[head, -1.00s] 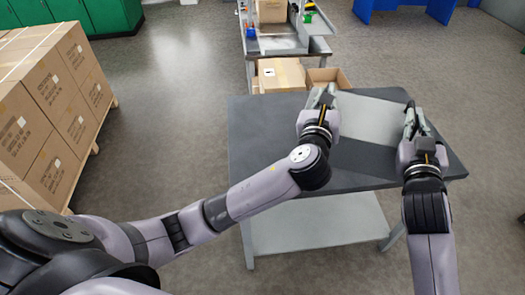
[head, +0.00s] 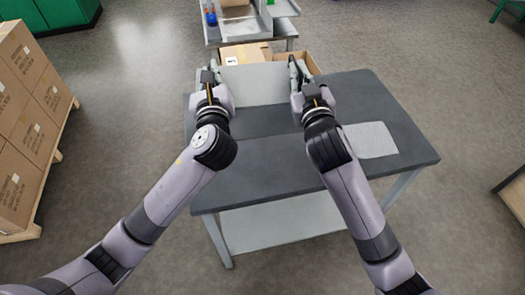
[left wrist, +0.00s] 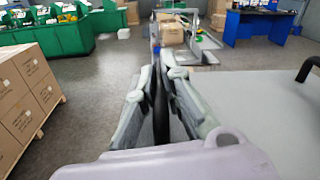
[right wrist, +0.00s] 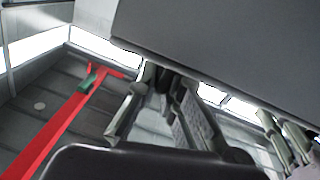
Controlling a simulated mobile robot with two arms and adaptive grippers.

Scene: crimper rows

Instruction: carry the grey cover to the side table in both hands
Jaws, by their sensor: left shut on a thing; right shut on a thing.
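The grey cover (head: 257,84) is a flat pale panel between my two grippers, over the back left part of a dark-topped table (head: 300,155) in the head view. My left gripper (head: 210,75) is shut on a black handle (left wrist: 160,100) at the cover's left edge. The cover's surface (left wrist: 255,90) and its other black handle (left wrist: 307,68) show in the left wrist view. My right gripper (head: 296,72) is shut at the cover's right edge; its grip is partly hidden. The cover also shows in the right wrist view (right wrist: 230,40). I cannot tell the gap to the table.
A pale rectangle (head: 371,140) lies on the table's right part. A lower shelf (head: 275,223) is under the tabletop. Stacked cartons (head: 30,110) on a pallet stand at left. A bench (head: 235,30) and cardboard boxes (head: 245,53) are behind the table.

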